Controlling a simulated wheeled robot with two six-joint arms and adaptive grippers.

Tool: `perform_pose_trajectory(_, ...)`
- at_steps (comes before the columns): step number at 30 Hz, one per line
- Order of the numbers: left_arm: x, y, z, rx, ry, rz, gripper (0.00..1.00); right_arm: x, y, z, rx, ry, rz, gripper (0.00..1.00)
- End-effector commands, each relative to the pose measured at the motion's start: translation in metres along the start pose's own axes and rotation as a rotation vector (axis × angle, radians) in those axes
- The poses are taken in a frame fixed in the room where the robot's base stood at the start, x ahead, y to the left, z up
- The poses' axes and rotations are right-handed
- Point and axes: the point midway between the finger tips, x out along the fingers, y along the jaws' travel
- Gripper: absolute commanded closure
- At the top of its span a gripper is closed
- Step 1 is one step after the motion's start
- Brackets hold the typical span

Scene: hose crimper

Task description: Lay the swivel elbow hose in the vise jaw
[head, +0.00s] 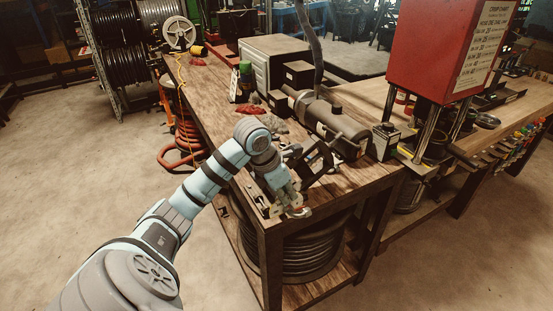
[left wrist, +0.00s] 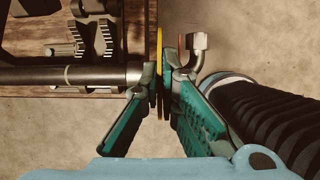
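My left gripper (head: 288,203) is over the table's front corner, just in front of the dark vise (head: 318,160). In the left wrist view the teal fingertips (left wrist: 168,88) are close together, with a thin yellow and dark edge between them. The swivel elbow hose shows there as a bent silver elbow with a hex nut (left wrist: 197,46), just beyond the right fingertip. The fingers appear closed on the hose; most of its length is hidden. The vise's toothed jaw pieces (left wrist: 95,38) and round steel bar (left wrist: 75,75) are left of the fingertips. My right gripper is not visible.
The wooden table (head: 222,118) holds a grey cylindrical machine (head: 335,122), a pale box (head: 272,62) and red items (head: 249,110). A red press (head: 430,50) stands right. A black hose coil (head: 305,250) lies on the lower shelf. Open floor (head: 470,250) is at right.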

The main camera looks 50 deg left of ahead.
Motion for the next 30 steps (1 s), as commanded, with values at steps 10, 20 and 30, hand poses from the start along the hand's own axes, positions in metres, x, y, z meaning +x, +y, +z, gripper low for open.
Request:
perform_pose_trajectory(10,0.036,-0.002,0.02,0.0,-0.001,-0.002,1.0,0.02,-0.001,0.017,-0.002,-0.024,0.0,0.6)
perform_pose_trajectory(20,0.063,-0.002,0.028,0.001,0.002,0.0,1.0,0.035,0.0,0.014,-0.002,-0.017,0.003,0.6)
perform_pose_trajectory(30,0.065,-0.001,0.027,0.001,0.001,0.001,1.0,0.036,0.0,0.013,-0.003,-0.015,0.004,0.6)
